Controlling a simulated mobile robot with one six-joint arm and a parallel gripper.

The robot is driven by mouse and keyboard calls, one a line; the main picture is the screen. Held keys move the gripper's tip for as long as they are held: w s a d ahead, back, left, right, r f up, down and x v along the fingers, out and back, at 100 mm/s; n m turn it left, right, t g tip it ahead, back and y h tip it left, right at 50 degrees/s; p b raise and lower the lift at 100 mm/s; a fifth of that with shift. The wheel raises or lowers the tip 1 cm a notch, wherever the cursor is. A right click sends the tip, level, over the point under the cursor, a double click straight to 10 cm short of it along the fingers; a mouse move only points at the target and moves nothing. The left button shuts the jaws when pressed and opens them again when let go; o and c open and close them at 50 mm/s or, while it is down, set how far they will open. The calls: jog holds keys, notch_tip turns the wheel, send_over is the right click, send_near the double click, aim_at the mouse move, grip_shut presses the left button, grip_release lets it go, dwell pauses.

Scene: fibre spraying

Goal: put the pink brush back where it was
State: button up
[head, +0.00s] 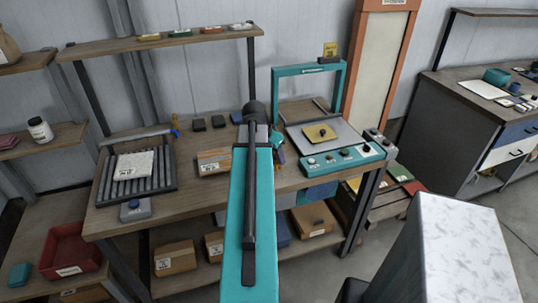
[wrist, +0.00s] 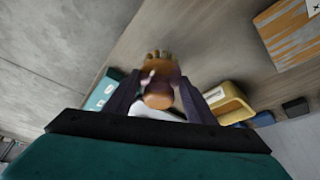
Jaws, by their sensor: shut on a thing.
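In the wrist view my gripper (wrist: 159,84) is shut on a brush-like thing (wrist: 160,96). It has a rounded orange-brown end towards the camera, and a tan, bristle-like part at its far side. Its pink colour is not clear, so I cannot be sure it is the pink brush. The dark fingers stand on both sides of it, over a grey-brown wooden top. I cannot tell whether it touches that top. In the head view my own teal arm hides most of the gripper and the held thing above the workbench (head: 135,219).
On the bench are a ribbed tray with a white slab (head: 134,173), a cardboard box (head: 214,161), dark blocks (head: 208,123) and a teal-framed press (head: 322,132). A yellow thing (wrist: 230,103) is close right of my gripper. Bare bench lies at front left of the arm.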

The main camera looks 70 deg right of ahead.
jog(key=w+d, duration=0.1)
jog(key=d, duration=0.1)
jog(key=w+d+p, duration=0.1)
jog(key=w, duration=0.1)
jog(key=shift+d+f, duration=0.2)
jog(key=shift+d, duration=0.15)
jog(key=shift+f, duration=0.1)
jog(key=shift+f+p, duration=0.85)
jog(key=shift+f, duration=0.85)
jog(key=shift+f, duration=0.2)
jog(key=o, duration=0.9)
jog(key=shift+r, duration=0.1)
jog(key=shift+o, duration=0.2)
jog(key=b+v, duration=0.2)
jog(key=v, duration=1)
jog(key=shift+r+b, duration=0.2)
jog(key=shift+b, duration=0.1)
